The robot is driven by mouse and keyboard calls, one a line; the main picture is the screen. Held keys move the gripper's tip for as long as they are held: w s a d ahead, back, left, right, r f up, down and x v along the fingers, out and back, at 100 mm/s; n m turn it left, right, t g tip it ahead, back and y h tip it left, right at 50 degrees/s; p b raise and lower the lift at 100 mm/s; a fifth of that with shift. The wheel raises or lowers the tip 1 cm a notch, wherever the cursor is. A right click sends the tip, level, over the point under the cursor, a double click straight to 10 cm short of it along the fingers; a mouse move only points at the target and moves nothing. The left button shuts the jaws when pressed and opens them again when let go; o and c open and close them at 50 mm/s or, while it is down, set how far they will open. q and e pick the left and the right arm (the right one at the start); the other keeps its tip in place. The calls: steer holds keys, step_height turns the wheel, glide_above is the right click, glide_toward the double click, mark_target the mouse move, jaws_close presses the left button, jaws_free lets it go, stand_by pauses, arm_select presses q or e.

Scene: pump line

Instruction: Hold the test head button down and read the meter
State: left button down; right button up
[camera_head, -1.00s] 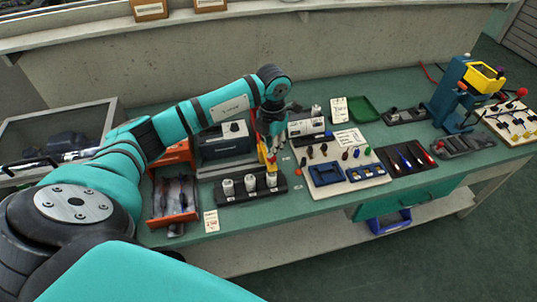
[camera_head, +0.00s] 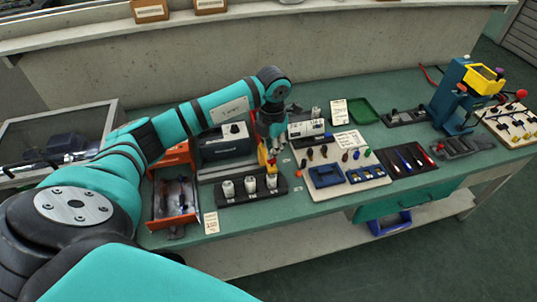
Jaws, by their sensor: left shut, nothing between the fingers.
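My left arm reaches in from the left, and its gripper (camera_head: 274,147) points down over the bench. The gripper is shut and empty. A small yellow part (camera_head: 264,157), perhaps the test head, stands right beside the fingers, at the back of a black block (camera_head: 252,190) holding several pale cylinders. I cannot tell whether the fingers touch it, and no button can be made out. A grey box with a dark knob (camera_head: 226,143) stands behind, left of the gripper. A white-fronted box (camera_head: 306,128), perhaps the meter, stands to the right; its reading is too small to read. My right gripper is not in view.
An orange drawer or tray (camera_head: 163,213) stands left of the block. To the right are a white board with blue trays (camera_head: 347,190), a dark tool mat (camera_head: 406,161), a green tray (camera_head: 362,111) and a blue press-like device (camera_head: 447,99).

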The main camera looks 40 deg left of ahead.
arm_select(q)
steer(key=shift+s+f+b, duration=0.1)
steer(key=shift+f+b, duration=1.25)
steer(key=shift+f, duration=0.3)
stand_by(1.1)
steer(key=shift+r+p, duration=2.2)
steer(key=shift+r, duration=1.4)
